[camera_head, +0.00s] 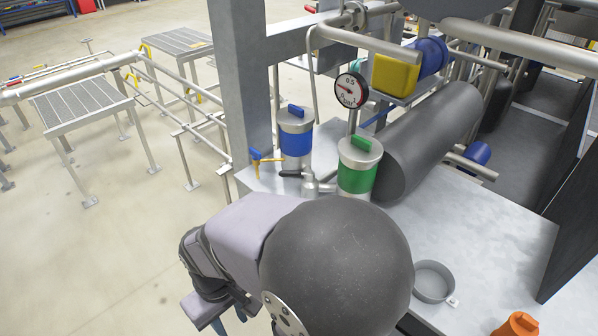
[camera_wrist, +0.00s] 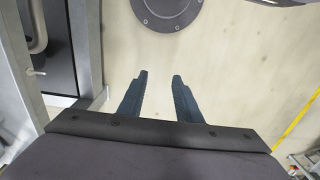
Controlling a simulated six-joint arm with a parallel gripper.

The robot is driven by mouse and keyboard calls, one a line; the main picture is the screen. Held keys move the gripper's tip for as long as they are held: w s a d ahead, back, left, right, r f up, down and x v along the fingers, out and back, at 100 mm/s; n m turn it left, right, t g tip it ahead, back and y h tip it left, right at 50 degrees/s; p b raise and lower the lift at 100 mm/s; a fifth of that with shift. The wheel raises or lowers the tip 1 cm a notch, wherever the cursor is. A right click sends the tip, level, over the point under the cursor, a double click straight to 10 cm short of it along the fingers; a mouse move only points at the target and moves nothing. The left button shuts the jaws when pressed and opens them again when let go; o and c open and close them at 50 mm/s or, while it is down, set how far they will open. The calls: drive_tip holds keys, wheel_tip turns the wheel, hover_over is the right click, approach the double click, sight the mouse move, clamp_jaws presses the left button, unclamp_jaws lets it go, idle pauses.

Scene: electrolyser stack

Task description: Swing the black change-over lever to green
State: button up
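The black change-over lever (camera_head: 291,173) sits on a small metal valve body (camera_head: 311,187) between two canisters in the head view. It points left from the valve body, toward the foot of the blue-banded canister (camera_head: 296,140). The green-banded canister (camera_head: 357,172) stands just right of the valve. My gripper (camera_wrist: 160,75) is open and empty in the wrist view, with its two dark fingers apart over pale floor. In the head view it is low at the left, mostly hidden by my arm, away from the lever. The lever does not show in the wrist view.
A blue-handled valve with a yellow body (camera_head: 264,161) sits left of the lever. A round pressure gauge (camera_head: 351,90) and a large dark cylinder (camera_head: 432,139) stand behind. A grey ring-shaped dish (camera_head: 434,283) and an orange object (camera_head: 518,325) are on the bench's right side.

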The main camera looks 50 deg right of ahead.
drive_tip(key=shift+o, duration=0.5)
drive_tip(key=shift+w, duration=0.1)
drive_tip(key=w+d+r+m+p, duration=0.45)
drive_tip(key=w+d+m, duration=0.2)
drive_tip(key=w, duration=0.35)
drive_tip(key=m+t+y+p, duration=0.2)
drive_tip(key=m+t+p, duration=0.35)
drive_tip(key=m, duration=1.45)
approach(291, 172)
drive_tip(key=shift+g, duration=0.45)
drive_tip(key=shift+w+p+x, duration=0.2)
drive_tip(key=shift+p+x, duration=0.4)
drive_tip(key=shift+x, duration=1.4)
drive_tip(key=shift+w+p+x, duration=0.15)
drive_tip(key=shift+p+x, duration=0.45)
drive_tip(key=shift+x, duration=1.45)
drive_tip(key=shift+r, duration=0.15)
clamp_jaws()
